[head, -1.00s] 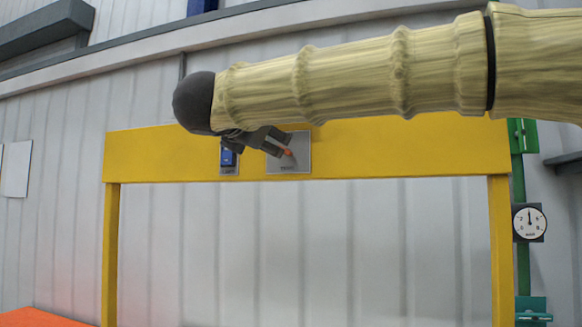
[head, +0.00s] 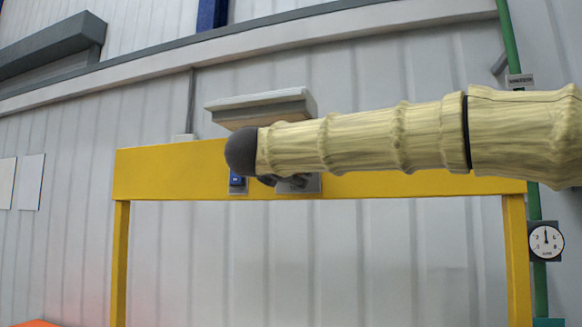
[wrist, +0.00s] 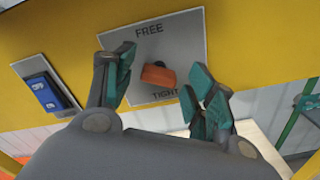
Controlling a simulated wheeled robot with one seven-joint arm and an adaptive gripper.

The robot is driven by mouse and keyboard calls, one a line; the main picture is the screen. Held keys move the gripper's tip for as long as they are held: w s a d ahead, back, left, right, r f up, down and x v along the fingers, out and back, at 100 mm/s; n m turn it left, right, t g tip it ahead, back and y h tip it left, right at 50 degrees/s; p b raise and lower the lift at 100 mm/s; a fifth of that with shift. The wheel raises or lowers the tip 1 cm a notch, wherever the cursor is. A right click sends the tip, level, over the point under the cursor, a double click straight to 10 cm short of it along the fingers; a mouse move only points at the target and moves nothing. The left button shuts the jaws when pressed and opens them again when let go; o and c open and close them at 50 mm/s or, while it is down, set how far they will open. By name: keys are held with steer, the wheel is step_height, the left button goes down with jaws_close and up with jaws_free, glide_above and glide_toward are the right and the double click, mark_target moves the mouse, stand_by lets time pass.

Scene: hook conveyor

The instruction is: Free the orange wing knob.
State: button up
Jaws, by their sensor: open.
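The orange wing knob (wrist: 158,76) sits on a grey plate (wrist: 192,33) marked FREE at the top and TIGHT at the bottom, in the wrist view. Its wing lies crosswise, slightly tilted. My gripper (wrist: 158,88) is open, with one teal-padded finger to the left of the knob and one to the right. Clear gaps show between the pads and the knob. In the head view my arm hides the knob, and only part of the plate (head: 314,184) shows below it.
A blue rocker switch (wrist: 46,93) is on the yellow beam (head: 420,184) left of the plate. A pale box-like fixture (head: 262,107) is above the beam. A round gauge (head: 546,241) is by the right post (head: 516,255). Open space lies below the beam.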

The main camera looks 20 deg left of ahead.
steer(key=shift+w+a, duration=0.1)
steer(key=shift+w, duration=0.1)
steer(key=c, duration=1)
